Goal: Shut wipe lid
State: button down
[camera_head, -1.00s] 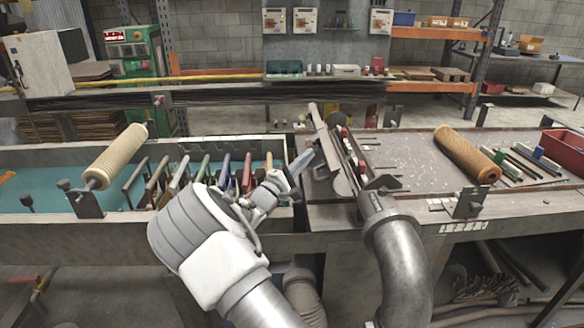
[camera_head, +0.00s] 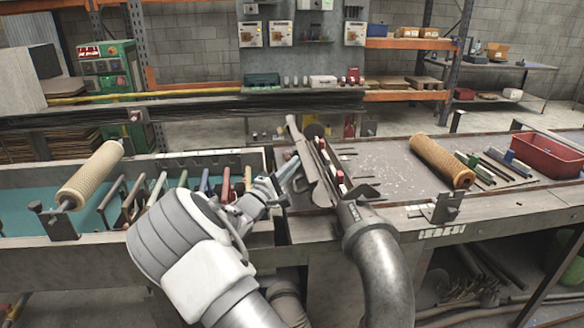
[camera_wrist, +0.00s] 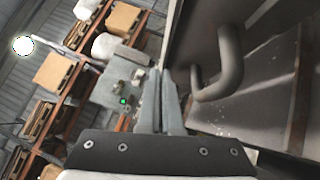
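A long grey metal lid (camera_head: 310,165) stands raised and tilted at the left end of the right bench, seen nearly edge-on in the head view. In the wrist view, a dark panel (camera_wrist: 195,35), apparently this lid, carries a thick curved handle (camera_wrist: 228,65). My gripper (camera_head: 292,168) is just left of the lid. Its fingertips (camera_wrist: 160,72) are together in the wrist view, with nothing visible between them. The handle is to their right, outside the fingers. Whether the fingertips touch the lid is unclear.
A thick grey pipe (camera_head: 375,250) curves up in front of the lid. Left is a trough (camera_head: 35,250) with several coloured handles and a beige roller (camera_head: 90,175). Right are another roller (camera_head: 442,161), loose tools and a red bin (camera_head: 545,155). Some benchtop (camera_head: 385,160) is clear.

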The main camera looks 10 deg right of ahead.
jog(key=shift+d+r, duration=0.2)
jog(key=shift+r, duration=0.05)
jog(key=d+r+m+g+y, duration=0.1)
jog(key=d+m+y, duration=0.1)
jog(key=d+m, duration=0.1)
jog(key=d+r+m+g+y, duration=0.1)
jog(key=d+m+g+y, duration=0.1)
jog(key=d, duration=0.3)
jog(key=d+r+m+g+y+b, duration=0.1)
jog(key=d+r+m+g+y, duration=0.1)
jog(key=d+m+y, duration=0.1)
jog(key=shift+d+m+y, duration=0.4)
jog(key=shift+d+y, duration=0.2)
jog(key=shift+d, duration=0.5)
jog(key=shift+d+f+m+g+y+p, duration=0.2)
jog(key=shift+d+f+m+y+p, duration=0.3)
jog(key=shift+d+f+p, duration=0.55)
jog(key=shift+d+f+m+g+y+p, duration=0.2)
jog(key=shift+d+f+y+p, duration=0.45)
jog(key=shift+p, duration=0.65)
jog(key=shift+d, duration=0.2)
